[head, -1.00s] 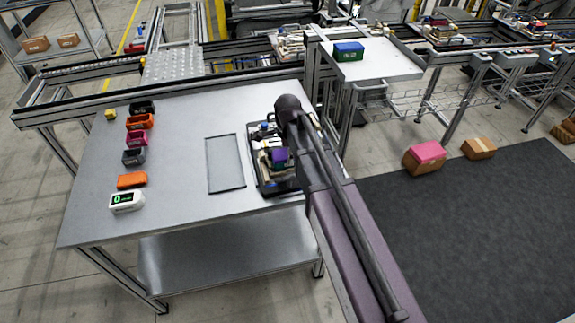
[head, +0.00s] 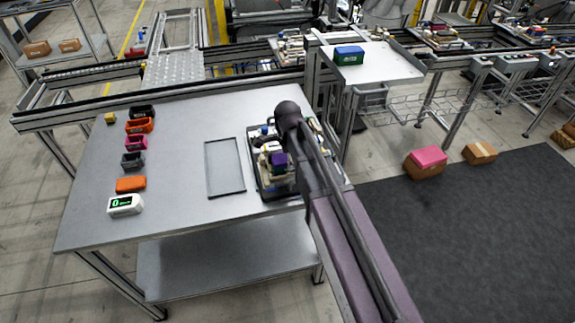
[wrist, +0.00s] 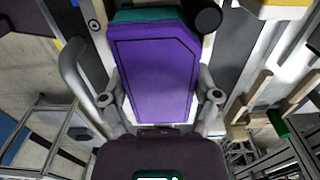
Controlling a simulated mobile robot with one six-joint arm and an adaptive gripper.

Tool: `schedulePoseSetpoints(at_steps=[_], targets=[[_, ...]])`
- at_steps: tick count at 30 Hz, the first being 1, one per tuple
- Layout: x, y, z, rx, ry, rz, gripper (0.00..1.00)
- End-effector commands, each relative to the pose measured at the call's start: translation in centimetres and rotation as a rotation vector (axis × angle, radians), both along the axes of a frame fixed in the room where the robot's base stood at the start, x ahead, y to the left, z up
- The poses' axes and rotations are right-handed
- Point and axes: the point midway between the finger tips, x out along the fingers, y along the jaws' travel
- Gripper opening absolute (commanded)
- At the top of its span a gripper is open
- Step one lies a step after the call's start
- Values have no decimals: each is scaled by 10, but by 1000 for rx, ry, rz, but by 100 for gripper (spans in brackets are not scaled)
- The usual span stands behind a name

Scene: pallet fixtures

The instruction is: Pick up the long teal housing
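A block with a bright purple face (wrist: 155,75) fills the middle of the wrist view, with a teal part (wrist: 150,14) behind its top edge. I cannot tell whether the teal part is the long teal housing. The purple also shows in the head view (head: 279,159), over the loaded black tray (head: 272,197). My gripper (wrist: 158,98) has its links on either side of the purple face. Its fingertips are hidden, so I cannot tell whether they touch anything. My arm hides the tray's right part in the head view.
An empty flat grey tray (head: 225,193) lies left of the loaded tray. Several small bins, including a pink one (head: 136,143), line the table's left side, with a white display box (head: 125,205) in front. A blue-and-green box (head: 349,55) stands on the rear stand.

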Motion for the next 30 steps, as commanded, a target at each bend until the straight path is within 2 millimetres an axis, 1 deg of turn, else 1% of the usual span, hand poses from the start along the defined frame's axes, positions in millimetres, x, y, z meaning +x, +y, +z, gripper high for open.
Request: schedulePoseSetpoints(at_steps=[1, 2, 3, 17, 30], targets=[[0, 0, 0, 0, 0, 0, 44], [0, 0, 0, 0, 0, 0, 35], [0, 0, 0, 0, 0, 0, 23], [0, 0, 3, 0, 0, -1, 23], [0, 0, 26, 0, 0, -1, 23]])
